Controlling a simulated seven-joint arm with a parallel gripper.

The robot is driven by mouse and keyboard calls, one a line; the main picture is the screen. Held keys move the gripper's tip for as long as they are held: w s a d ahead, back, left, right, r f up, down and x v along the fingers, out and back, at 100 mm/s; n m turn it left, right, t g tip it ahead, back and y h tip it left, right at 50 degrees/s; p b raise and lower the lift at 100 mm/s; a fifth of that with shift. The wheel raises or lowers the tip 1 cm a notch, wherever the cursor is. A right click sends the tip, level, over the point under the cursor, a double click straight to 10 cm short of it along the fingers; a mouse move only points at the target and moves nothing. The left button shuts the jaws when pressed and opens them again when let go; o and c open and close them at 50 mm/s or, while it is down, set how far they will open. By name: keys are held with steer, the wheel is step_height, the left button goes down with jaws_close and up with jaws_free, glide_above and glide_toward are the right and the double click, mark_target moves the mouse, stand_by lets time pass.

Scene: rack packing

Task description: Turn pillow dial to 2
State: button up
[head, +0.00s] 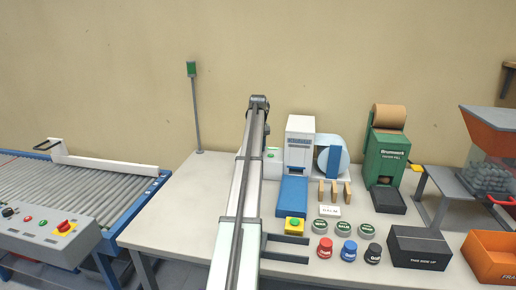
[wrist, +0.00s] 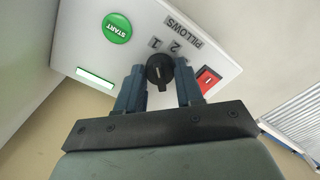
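In the wrist view the black pillow dial (wrist: 160,69) sits on a white panel (wrist: 95,60) under the word PILLOWS. Numerals, 1 and 2 among them, stand beside it. A short pale pointer mark shows on the dial's lower part, turned away from the numerals. My gripper (wrist: 160,78) has one finger on each side of the dial. The fingers are apart, with narrow gaps seeming to show at the dial's sides; contact cannot be made out. In the head view my arm hides the gripper and dial; part of the white panel (head: 273,161) shows right of the arm.
The panel also carries a green START button (wrist: 117,28) and a red switch (wrist: 208,78) close to my right finger. In the head view a white machine (head: 300,130) stands right of my arm, with a blue tray (head: 292,196) before it.

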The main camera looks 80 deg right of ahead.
steer(key=c, duration=0.5)
steer(key=shift+c, duration=0.2)
steer(key=shift+m, duration=0.4)
steer(key=m, duration=0.3)
steer(key=shift+m, duration=2.5)
steer(key=o, duration=1)
steer(key=shift+o, duration=0.2)
